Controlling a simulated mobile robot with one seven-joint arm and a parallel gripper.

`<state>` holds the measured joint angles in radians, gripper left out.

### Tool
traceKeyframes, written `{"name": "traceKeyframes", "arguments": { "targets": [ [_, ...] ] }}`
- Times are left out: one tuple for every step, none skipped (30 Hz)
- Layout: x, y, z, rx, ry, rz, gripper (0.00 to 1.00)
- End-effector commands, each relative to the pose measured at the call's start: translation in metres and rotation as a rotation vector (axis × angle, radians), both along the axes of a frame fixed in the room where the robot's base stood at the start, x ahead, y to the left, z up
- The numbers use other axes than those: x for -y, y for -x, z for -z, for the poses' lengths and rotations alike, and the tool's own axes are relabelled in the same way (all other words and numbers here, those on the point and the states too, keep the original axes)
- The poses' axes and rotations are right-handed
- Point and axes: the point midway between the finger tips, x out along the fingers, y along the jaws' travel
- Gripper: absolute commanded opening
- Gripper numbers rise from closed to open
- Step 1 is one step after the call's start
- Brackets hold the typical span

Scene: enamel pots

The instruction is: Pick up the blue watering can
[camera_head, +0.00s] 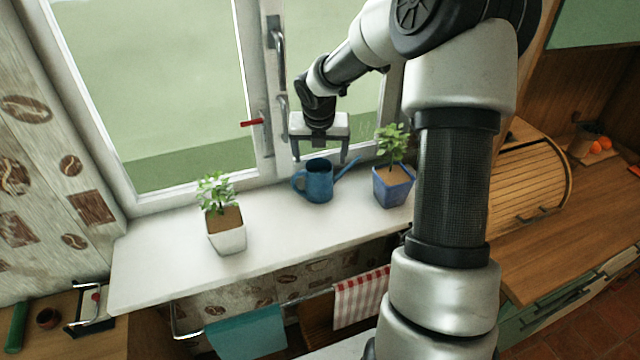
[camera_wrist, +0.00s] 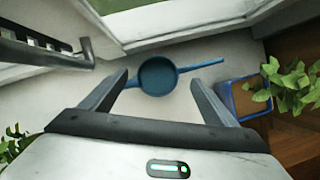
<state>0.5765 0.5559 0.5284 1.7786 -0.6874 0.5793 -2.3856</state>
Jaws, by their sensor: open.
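The blue watering can (camera_head: 319,181) stands upright on the white windowsill (camera_head: 285,222), its handle to the left and its spout to the right. My gripper (camera_head: 320,158) is open just above it in the head view, with its fingers spread left and right. In the wrist view, the can (camera_wrist: 157,76) is seen from above, with its round opening facing me and its spout to the right. The open fingers of my gripper (camera_wrist: 158,88) point toward either side of the can. Nothing is held between them.
A blue square pot (camera_head: 392,188) with a leafy plant stands close to the right of the can. A white pot (camera_head: 227,238) with a plant stands to the left. The window frame and its handles (camera_head: 277,45) rise behind. A towel rail hangs below the sill.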

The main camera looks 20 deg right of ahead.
Motion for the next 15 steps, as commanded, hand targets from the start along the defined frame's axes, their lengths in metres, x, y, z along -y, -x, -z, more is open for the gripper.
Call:
{"name": "traceKeyframes", "arguments": {
  "targets": [
    [0.001, -0.001, 0.004, -0.001, 0.000, 0.000, 0.81],
    [0.001, -0.002, 0.005, 0.000, 0.000, 0.000, 0.81],
    [0.001, -0.003, 0.007, 0.000, 0.000, 0.001, 0.81],
    [0.001, -0.003, 0.007, 0.000, 0.000, 0.001, 0.81],
    [0.001, -0.003, 0.009, 0.001, 0.000, 0.001, 0.81],
    [0.001, -0.004, 0.011, 0.000, 0.000, 0.000, 0.81],
    [0.001, -0.004, 0.013, 0.000, 0.000, 0.000, 0.81],
    [0.000, -0.005, 0.016, 0.000, 0.000, -0.001, 0.81],
    [0.000, -0.006, 0.022, -0.001, -0.001, -0.001, 0.81],
    [0.000, -0.007, 0.026, -0.002, 0.000, -0.001, 0.81],
    [0.000, -0.008, 0.031, -0.002, 0.000, -0.001, 0.81],
    [-0.001, -0.009, 0.037, -0.002, 0.000, -0.001, 0.81],
    [-0.001, -0.010, 0.042, -0.002, -0.001, -0.002, 0.81],
    [0.000, -0.012, 0.046, -0.002, 0.000, -0.001, 0.81],
    [0.002, -0.014, 0.051, -0.001, 0.000, 0.000, 0.81]
  ]
}}
